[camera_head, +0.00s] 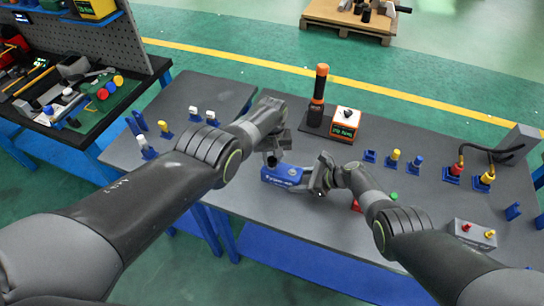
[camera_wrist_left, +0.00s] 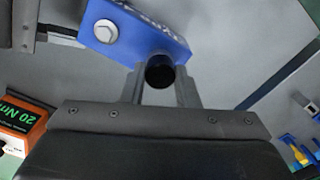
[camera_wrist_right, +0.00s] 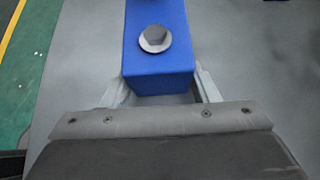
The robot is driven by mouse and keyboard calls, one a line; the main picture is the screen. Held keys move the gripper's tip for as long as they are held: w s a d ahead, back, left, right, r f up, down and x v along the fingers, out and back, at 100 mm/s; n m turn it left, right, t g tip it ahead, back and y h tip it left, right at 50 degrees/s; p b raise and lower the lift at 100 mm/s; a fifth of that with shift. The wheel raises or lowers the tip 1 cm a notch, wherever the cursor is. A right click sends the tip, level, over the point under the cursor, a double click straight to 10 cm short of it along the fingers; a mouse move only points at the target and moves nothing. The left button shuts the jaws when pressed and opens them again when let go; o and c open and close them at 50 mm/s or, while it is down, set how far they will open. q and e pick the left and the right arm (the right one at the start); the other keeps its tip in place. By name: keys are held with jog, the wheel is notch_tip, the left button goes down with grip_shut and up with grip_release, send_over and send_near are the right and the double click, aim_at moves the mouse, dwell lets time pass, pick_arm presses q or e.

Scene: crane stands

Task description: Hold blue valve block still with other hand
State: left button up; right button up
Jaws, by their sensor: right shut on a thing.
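The blue valve block (camera_head: 281,176) lies on the grey table between my two grippers. My right gripper (camera_head: 318,180) is shut on one end of it. In the right wrist view the block (camera_wrist_right: 155,65), with a grey hex bolt on its top, sits between the two fingers. My left gripper (camera_head: 272,155) is above the block's other end. In the left wrist view the block (camera_wrist_left: 130,25) shows beyond the left fingers (camera_wrist_left: 163,88), which stand apart on either side of a dark round piece (camera_wrist_left: 160,72). They look open; contact with this piece is unclear.
An orange-handled tool (camera_head: 319,85) stands upright behind the grippers, beside an orange box reading 20 Nm (camera_head: 345,122). Small blue holders with coloured parts (camera_head: 394,158) stand to the right. A grey box with knobs (camera_head: 472,234) sits front right. Bare table lies left of the block.

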pick_arm(q)
grip_shut()
jog(key=m, duration=0.5)
jog(key=shift+m, duration=1.1)
jog(key=o, duration=1)
grip_release()
jog(key=shift+r, duration=0.1)
jog(key=shift+r+m, duration=0.3)
jog(key=shift+r, duration=2.1)
